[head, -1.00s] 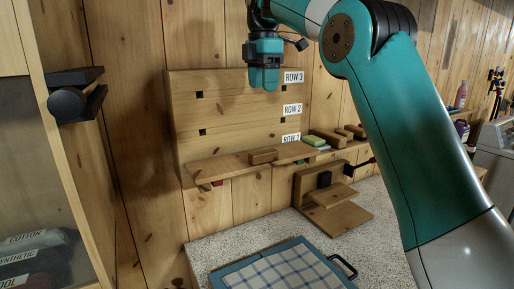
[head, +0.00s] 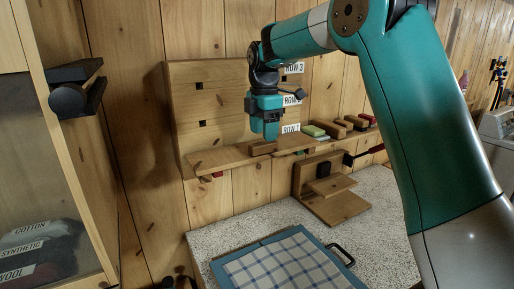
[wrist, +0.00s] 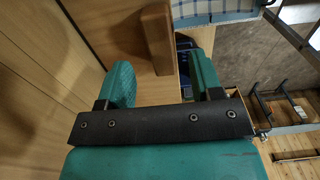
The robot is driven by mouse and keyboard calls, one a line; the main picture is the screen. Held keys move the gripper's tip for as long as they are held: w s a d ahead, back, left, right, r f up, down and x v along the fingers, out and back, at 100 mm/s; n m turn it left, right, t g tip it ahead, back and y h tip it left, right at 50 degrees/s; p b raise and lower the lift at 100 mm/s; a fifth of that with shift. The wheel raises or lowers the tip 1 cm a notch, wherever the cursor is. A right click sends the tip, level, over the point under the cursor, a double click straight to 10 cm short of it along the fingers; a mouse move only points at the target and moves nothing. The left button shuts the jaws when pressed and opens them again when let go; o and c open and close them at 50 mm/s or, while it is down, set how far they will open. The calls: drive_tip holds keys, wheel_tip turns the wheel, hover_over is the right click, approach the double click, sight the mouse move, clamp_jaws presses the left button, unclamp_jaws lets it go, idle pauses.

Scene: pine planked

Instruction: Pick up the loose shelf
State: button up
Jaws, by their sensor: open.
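A pale wooden shelf (head: 218,160) juts from the wall board at the row 1 level, which looks to be the loose shelf. A small wooden block (head: 262,148) lies on top of it. My gripper (head: 270,136) is open, pointing down just above the shelf near the block. In the wrist view my gripper (wrist: 162,82) has its two teal fingers apart, with bare shelf surface (wrist: 148,88) showing between them. The block (wrist: 157,38) shows beyond the fingertips. Whether the fingers touch the shelf cannot be told. My gripper hides part of the board and its labels.
The wall board (head: 220,100) has dark slots and row labels. Several small blocks and a green-topped sponge (head: 313,131) sit to the right. A wooden stand (head: 335,200) and a blue-framed checked cloth panel (head: 285,265) rest on the speckled counter (head: 215,240). A cabinet stands left.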

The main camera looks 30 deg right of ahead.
drive_tip(key=shift+f, duration=1.4)
clamp_jaws()
drive_tip(key=shift+s+r, duration=0.15)
drive_tip(key=shift+r, duration=0.05)
